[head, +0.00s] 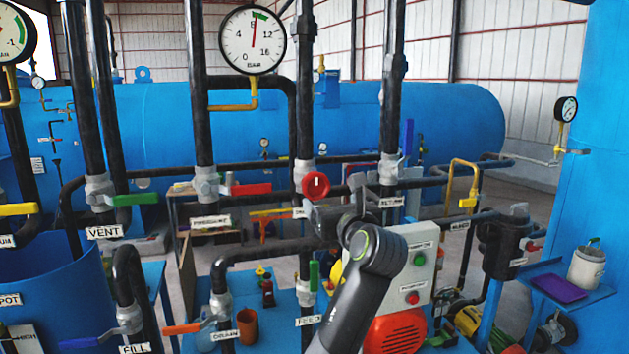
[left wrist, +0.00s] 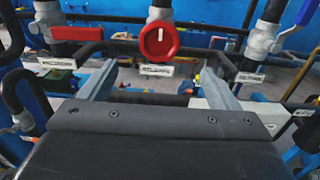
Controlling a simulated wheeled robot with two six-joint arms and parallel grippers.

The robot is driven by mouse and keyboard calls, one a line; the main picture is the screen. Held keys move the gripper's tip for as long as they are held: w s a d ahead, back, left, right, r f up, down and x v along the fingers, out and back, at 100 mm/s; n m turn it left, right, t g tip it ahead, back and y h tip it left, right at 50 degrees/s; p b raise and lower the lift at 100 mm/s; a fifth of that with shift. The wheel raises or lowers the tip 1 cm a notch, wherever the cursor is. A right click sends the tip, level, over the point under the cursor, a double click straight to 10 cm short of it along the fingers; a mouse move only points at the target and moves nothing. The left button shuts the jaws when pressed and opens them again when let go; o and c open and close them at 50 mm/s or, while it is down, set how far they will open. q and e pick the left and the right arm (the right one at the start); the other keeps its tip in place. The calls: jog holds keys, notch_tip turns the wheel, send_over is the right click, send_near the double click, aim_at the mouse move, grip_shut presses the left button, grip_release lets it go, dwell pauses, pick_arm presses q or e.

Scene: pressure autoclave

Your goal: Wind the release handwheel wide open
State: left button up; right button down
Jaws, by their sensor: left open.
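The release handwheel (head: 316,186) is a small red round knob with a white mark, on a dark vertical pipe in the middle of the head view. In the left wrist view the red handwheel (left wrist: 159,40) faces me, its white mark near upright, above a white label (left wrist: 155,70). My left gripper (head: 332,199) is just in front of and below the handwheel. Its two fingers (left wrist: 160,72) are spread wide, with the handwheel beyond and between them. Nothing is held, and I see no contact. My right gripper is not in view.
A red lever (head: 250,189) is left of the handwheel, and a return valve (head: 390,168) is to its right. A large pressure gauge (head: 253,40) hangs above. A grey control box (head: 418,262) stands at lower right. Pipes crowd both sides.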

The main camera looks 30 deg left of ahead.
aim_at(317, 187)
pick_arm(q)
jog(key=p+x, duration=0.4)
jog(key=x, duration=0.8)
jog(key=shift+w+a+r+p, duration=0.1)
jog(key=shift+w+a+p, duration=0.2)
jog(key=shift+p, duration=0.1)
jog(key=shift+w+a, duration=0.4)
jog(key=shift+a, duration=0.15)
jog(key=c, duration=1)
